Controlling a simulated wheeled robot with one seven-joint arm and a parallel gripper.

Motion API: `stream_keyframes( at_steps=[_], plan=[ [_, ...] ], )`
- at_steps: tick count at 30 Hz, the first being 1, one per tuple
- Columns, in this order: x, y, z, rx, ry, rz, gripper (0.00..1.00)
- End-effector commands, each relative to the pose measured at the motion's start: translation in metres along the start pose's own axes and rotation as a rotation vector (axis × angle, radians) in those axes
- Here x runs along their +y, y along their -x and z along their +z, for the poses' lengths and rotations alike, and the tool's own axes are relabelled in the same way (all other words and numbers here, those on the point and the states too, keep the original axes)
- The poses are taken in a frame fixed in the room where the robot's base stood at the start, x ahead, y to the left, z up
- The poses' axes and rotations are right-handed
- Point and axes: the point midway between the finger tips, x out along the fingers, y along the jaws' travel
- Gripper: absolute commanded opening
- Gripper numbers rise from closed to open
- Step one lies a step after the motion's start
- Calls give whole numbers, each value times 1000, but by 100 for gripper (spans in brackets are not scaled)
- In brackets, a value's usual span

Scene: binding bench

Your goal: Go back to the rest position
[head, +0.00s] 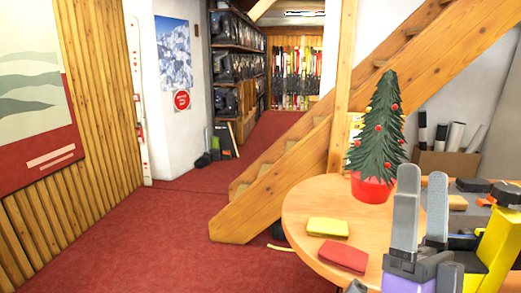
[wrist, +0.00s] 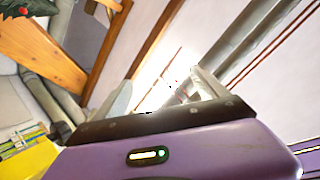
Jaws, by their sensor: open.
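My gripper (head: 423,188) stands at the lower right of the head view, pointing up, over the right part of the round wooden table. Its two grey fingers are apart with nothing between them. In the wrist view, my gripper (wrist: 165,86) is open and empty, with its fingers against the bright ceiling and beams. Its purple body fills the bottom of that view. The gripper and arm hide part of the table's right side.
The round table (head: 305,208) bears a small Christmas tree (head: 378,125) in a red pot (head: 371,188), a yellow pad (head: 327,227) and a red pad (head: 343,256). A wooden staircase (head: 290,165) rises behind. The red carpet (head: 170,235) at left is clear.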

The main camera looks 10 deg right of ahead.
Motion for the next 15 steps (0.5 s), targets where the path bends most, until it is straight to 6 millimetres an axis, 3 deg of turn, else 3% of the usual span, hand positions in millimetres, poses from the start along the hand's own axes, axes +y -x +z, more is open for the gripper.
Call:
stream_keyframes(
  at_steps=[7,15],
  plan=[
    [-4,93,32,-355,238,-60,83],
    [-2,204,35,-707,420,-89,83]
  ],
)
